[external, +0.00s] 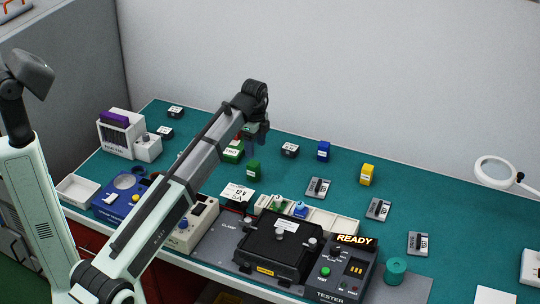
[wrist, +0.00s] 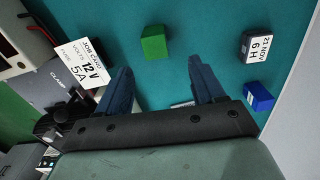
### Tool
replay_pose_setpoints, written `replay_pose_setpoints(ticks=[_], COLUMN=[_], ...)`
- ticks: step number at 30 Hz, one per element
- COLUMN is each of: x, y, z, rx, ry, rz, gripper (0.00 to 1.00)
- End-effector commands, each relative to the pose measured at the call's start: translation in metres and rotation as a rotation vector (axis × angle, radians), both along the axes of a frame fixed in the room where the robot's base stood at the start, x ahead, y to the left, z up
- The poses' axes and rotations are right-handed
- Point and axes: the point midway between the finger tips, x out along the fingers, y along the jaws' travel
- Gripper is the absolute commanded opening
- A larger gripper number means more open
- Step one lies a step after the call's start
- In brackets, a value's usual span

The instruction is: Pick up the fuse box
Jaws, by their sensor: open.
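No object is readably marked as the fuse box, so I cannot tell which one it is. The wrist view shows a green box (wrist: 153,43), a white-labelled dark box (wrist: 256,47) and a blue box (wrist: 258,97). My gripper (external: 262,138) is open above the bench, its fingers (wrist: 161,68) apart; a pale sliver shows between them near the palm.
A job card (external: 237,193) reads 12 V and 5A in the wrist view. The black clamp fixture (external: 275,250), tester (external: 345,265) showing READY and a parts tray (external: 335,222) stand at the front. Grey modules (external: 318,187) lie right. A magnifier (external: 495,172) stands far right.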

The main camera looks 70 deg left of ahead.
Motion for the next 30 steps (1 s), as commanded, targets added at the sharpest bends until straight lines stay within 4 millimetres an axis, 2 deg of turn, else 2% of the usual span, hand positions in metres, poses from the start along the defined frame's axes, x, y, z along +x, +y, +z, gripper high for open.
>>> replay_pose_setpoints(ticks=[3, 7, 20, 30], x=[-0.001, -0.001, -0.003, -0.009], y=[-0.001, 0.0, 0.0, -0.001], z=[-0.022, -0.039, -0.061, -0.1], rx=[-0.001, -0.001, 0.0, -0.001], ry=[0.002, 0.001, 0.0, 0.0], rz=[0.001, 0.002, 0.002, 0.002], gripper=[0.68, 0.68, 0.68, 0.68])
